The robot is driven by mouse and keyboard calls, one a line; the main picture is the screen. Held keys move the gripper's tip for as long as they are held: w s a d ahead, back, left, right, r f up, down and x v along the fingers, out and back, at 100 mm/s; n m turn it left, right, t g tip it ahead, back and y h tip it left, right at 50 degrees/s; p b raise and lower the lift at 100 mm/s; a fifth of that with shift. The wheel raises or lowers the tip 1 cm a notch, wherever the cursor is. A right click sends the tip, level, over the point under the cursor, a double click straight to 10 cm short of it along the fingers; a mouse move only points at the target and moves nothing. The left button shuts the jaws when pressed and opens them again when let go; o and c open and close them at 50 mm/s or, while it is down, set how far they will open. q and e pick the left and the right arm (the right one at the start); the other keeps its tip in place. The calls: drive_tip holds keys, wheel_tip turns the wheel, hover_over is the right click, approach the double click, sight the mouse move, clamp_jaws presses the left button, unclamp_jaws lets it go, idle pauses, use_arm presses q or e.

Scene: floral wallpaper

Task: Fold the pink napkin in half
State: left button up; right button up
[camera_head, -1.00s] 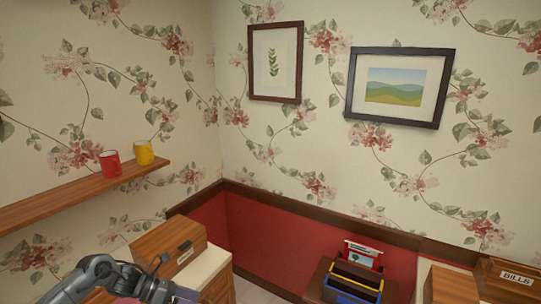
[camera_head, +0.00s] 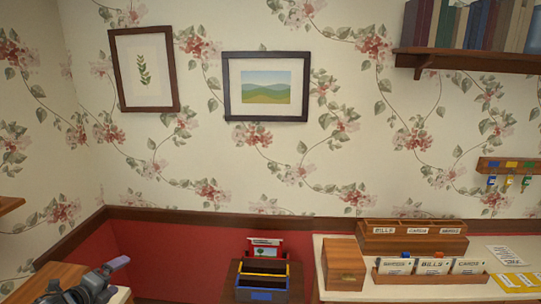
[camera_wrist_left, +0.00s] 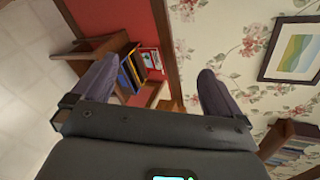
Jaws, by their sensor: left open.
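I do not see the pink napkin in either view. My left gripper (camera_head: 120,263) is at the lower left of the head view, in front of the red lower wall and beside a wooden box. In the left wrist view my left gripper (camera_wrist_left: 157,66) shows two purple-grey fingers spread wide apart, with nothing between them but the background. My right gripper is not in view.
A small wooden stand holds a black, yellow and blue tray (camera_head: 262,281). To the right, a white counter (camera_head: 345,296) carries a wooden box (camera_head: 344,265), a labelled sorter (camera_head: 412,240) and a card tray (camera_head: 430,276). Pale floor (camera_wrist_left: 30,90) shows in the wrist view.

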use_arm(q)
drive_tip(key=s+a+f+n+g+y, duration=0.1)
drive_tip(key=s+a+n+g+y, duration=0.1)
drive_tip(key=a+n+y, duration=0.6)
drive_tip(key=s+a+f+n+g+y, duration=0.25)
drive_tip(key=s+a+n+g, duration=0.75)
drive_tip(key=n, duration=0.8)
drive_tip(key=s+d+f+m+t+h, duration=0.2)
drive_tip(key=s+d+f, duration=0.3)
drive_tip(key=d+f, duration=0.65)
drive_tip(key=s+d+f+m+h, duration=0.1)
drive_tip(key=s+d+f+h, duration=0.15)
drive_tip(key=s+d, duration=0.6)
drive_tip(key=s+d+f+m+h, duration=0.15)
drive_tip(key=s+d+f, duration=0.3)
drive_tip(key=d, duration=0.75)
drive_tip(key=s+d+r+h, duration=0.35)
drive_tip(key=s+d, duration=0.45)
drive_tip(key=s, duration=0.5)
wheel_tip(320, 180, up, 22)
drive_tip(key=p, duration=2)
drive_tip(key=shift+s+d+n+y+p, duration=0.2)
drive_tip(key=shift+s+n+y+p, duration=0.1)
drive_tip(key=shift+s+n+p, duration=0.1)
